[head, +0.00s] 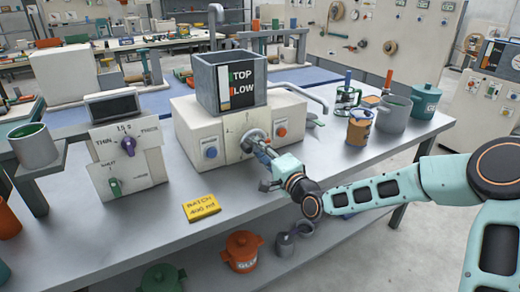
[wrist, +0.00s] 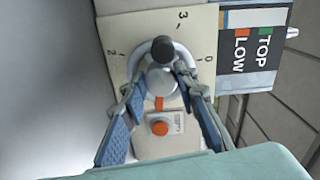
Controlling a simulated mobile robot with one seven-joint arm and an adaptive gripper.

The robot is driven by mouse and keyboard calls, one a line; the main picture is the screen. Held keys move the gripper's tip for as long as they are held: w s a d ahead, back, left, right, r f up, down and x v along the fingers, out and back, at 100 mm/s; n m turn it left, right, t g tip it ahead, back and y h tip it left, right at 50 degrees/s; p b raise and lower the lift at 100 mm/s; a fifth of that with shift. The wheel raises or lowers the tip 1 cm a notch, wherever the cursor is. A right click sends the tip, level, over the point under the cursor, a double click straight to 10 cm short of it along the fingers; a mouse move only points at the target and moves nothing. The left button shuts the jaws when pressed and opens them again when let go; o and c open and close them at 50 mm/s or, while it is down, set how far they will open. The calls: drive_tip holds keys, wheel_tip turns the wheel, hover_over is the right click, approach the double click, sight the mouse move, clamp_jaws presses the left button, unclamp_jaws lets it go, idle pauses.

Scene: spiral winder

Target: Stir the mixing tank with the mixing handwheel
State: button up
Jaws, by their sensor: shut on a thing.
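The mixing tank (head: 208,82) is a grey square bin with a black TOP/LOW level label, on top of a white machine housing. Its label also shows in the wrist view (wrist: 247,42). The mixing handwheel (head: 251,138) is a round metal wheel on the housing's front. In the wrist view the handwheel (wrist: 145,62) sits before a plate marked 0, 2 and 3, with an orange mark below. My gripper (head: 266,154) is at the wheel. In the wrist view its blue-padded fingers (wrist: 162,88) close around the wheel's light grey protruding part. The tank's contents are hidden.
A blue knob (head: 211,152) and an orange button (head: 281,131) flank the wheel. A THIN/THICK panel (head: 128,150) stands left; a yellow batch card (head: 201,207) lies in front. Cans and a green pot (head: 424,101) stand right. The front tabletop is mostly clear.

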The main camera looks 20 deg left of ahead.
idle(0.5)
drive_tip(key=o, duration=1.2)
drive_tip(key=shift+c, duration=0.2)
drive_tip(key=shift+s+d, duration=0.1)
drive_tip(key=v, duration=1.1)
drive_tip(key=shift+s+d, duration=0.25)
drive_tip(key=shift+d, duration=0.05)
